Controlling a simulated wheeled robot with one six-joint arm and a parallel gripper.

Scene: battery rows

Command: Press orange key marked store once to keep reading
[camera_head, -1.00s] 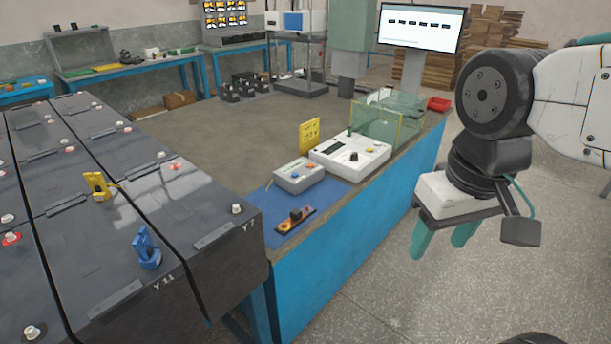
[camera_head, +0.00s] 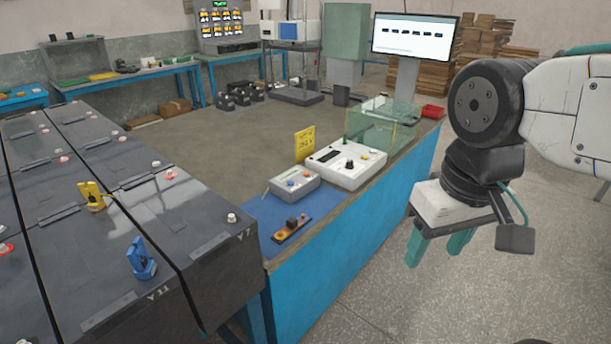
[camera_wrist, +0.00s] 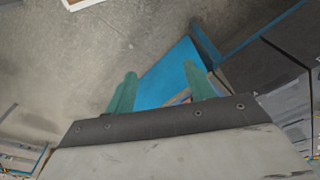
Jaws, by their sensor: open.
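A small grey box (camera_head: 283,192) stands on the blue mat on the blue-sided bench. A small orange key (camera_head: 306,174) and a blue one (camera_head: 290,183) show on its top; any lettering is too small to read. My gripper (camera_head: 436,248) hangs to the right of the bench, over the floor side, fingers pointing down. It is open and empty, well apart from the grey box. In the wrist view, its two green fingers (camera_wrist: 162,90) are spread, with the floor and a blue surface behind them. I cannot make out the orange key there.
A white instrument (camera_head: 352,178) with a black knob stands right behind the grey box, beside a yellow card (camera_head: 304,143). A clear cover (camera_head: 372,128) is farther back. A black-and-orange block (camera_head: 291,229) lies on the mat (camera_head: 262,212). Dark batteries (camera_head: 205,210) flank the left.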

